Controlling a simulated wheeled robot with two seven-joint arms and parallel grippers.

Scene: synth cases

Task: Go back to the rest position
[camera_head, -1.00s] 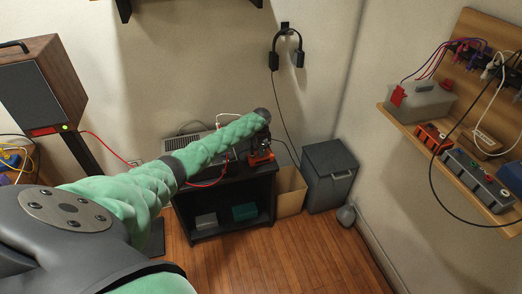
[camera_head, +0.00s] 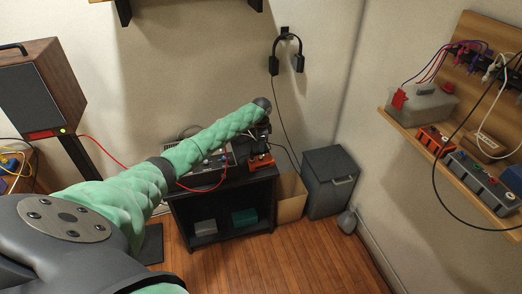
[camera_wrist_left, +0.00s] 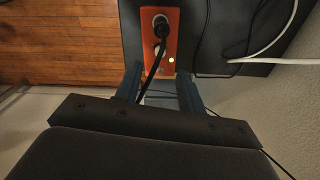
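My left arm (camera_head: 205,150) comes in from the left of the head view, and its wrist end is above a black table (camera_head: 222,190). My left gripper (camera_head: 262,142) is small and dark there. In the left wrist view, its two blue fingers (camera_wrist_left: 160,74) stand apart with a gap between them. An orange box (camera_wrist_left: 160,45) with a black plug and a lit spot lies beyond the fingertips. A black cable from the plug runs down across the gap; I cannot tell whether it touches a finger. My right gripper is not in view.
A cardboard bin (camera_head: 291,197) and a grey lidded bin (camera_head: 330,182) stand right of the table. A speaker (camera_head: 42,88) on a stand is at left, with a red cable (camera_head: 105,152) running toward the table. A wall shelf (camera_head: 450,165) holds electrical boxes. The wood floor (camera_head: 300,250) in front is clear.

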